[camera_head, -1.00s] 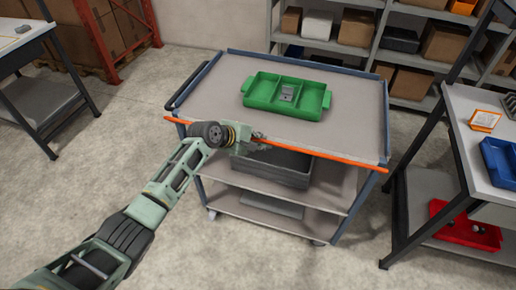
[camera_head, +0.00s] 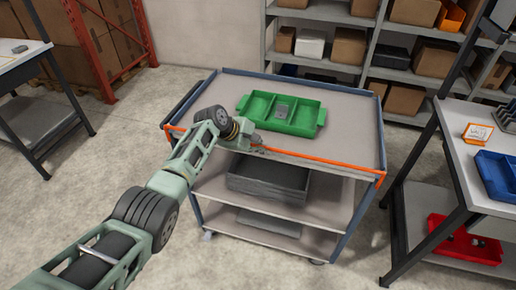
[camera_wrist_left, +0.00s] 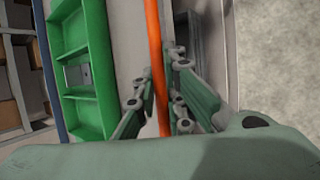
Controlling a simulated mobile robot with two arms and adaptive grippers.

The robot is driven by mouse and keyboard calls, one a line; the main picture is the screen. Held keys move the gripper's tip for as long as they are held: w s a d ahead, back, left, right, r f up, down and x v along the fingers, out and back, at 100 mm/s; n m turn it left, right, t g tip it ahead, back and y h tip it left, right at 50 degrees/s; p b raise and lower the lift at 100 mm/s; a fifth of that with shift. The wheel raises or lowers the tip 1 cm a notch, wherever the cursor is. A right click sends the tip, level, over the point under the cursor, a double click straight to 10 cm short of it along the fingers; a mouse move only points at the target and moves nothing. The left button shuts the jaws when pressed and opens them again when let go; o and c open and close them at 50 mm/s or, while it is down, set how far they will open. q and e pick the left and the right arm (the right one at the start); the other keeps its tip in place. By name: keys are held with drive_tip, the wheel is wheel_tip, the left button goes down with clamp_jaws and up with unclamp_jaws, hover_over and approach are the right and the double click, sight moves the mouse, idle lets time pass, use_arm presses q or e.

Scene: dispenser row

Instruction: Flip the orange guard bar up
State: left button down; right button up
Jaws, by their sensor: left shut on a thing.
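The orange guard bar (camera_head: 325,161) runs along the front of a grey cart, close to the level of its top edge. A short bent end shows at its right corner and another at its left. My left gripper (camera_head: 256,145) is shut on the bar left of its middle and hides a short stretch of it. In the left wrist view the bar (camera_wrist_left: 154,45) passes between the two fingers (camera_wrist_left: 162,88). My right gripper is in neither view.
A green divided tray (camera_head: 298,124) with a small grey item stands on the cart top (camera_head: 215,98). A dark bin (camera_head: 268,180) is on the shelf below. A table with a blue bin (camera_head: 494,172) is at right; shelving stands behind.

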use_arm(q)
drive_tip(key=shift+w+r, duration=0.15)
drive_tip(key=c, duration=2.1)
unclamp_jaws()
drive_tip(key=shift+o, duration=1.4)
drive_tip(key=shift+w, duration=0.1)
drive_tip(key=v, duration=1.2)
